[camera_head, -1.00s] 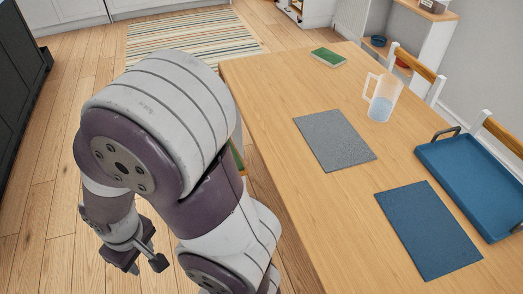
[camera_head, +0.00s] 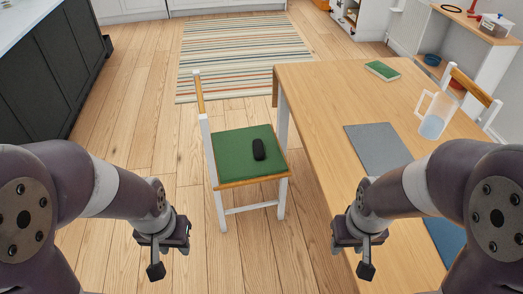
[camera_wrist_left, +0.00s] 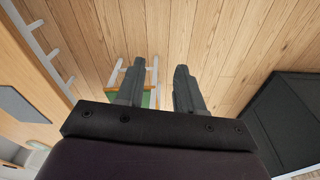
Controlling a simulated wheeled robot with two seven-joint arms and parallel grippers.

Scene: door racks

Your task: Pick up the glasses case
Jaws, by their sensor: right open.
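A small black glasses case (camera_head: 259,149) lies on the green seat of a white and wooden chair (camera_head: 238,184) in the head view. My left gripper (camera_head: 168,260) hangs in front of the chair, to its left, apart from the case. In the left wrist view my left gripper (camera_wrist_left: 157,88) has its two fingers spread with nothing between them; a part of the green seat (camera_wrist_left: 146,98) shows behind one finger, and the case is not visible there. My right gripper (camera_head: 352,258) is empty, to the right of the chair, over the table's near edge.
A wooden table (camera_head: 317,100) stands right of the chair, with a grey mat (camera_head: 378,148), a blue mat (camera_head: 445,238), a green book (camera_head: 382,70) and a clear pitcher (camera_head: 434,116). A dark cabinet (camera_head: 65,80) stands at left. Wooden floor is free around a striped rug (camera_head: 245,52).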

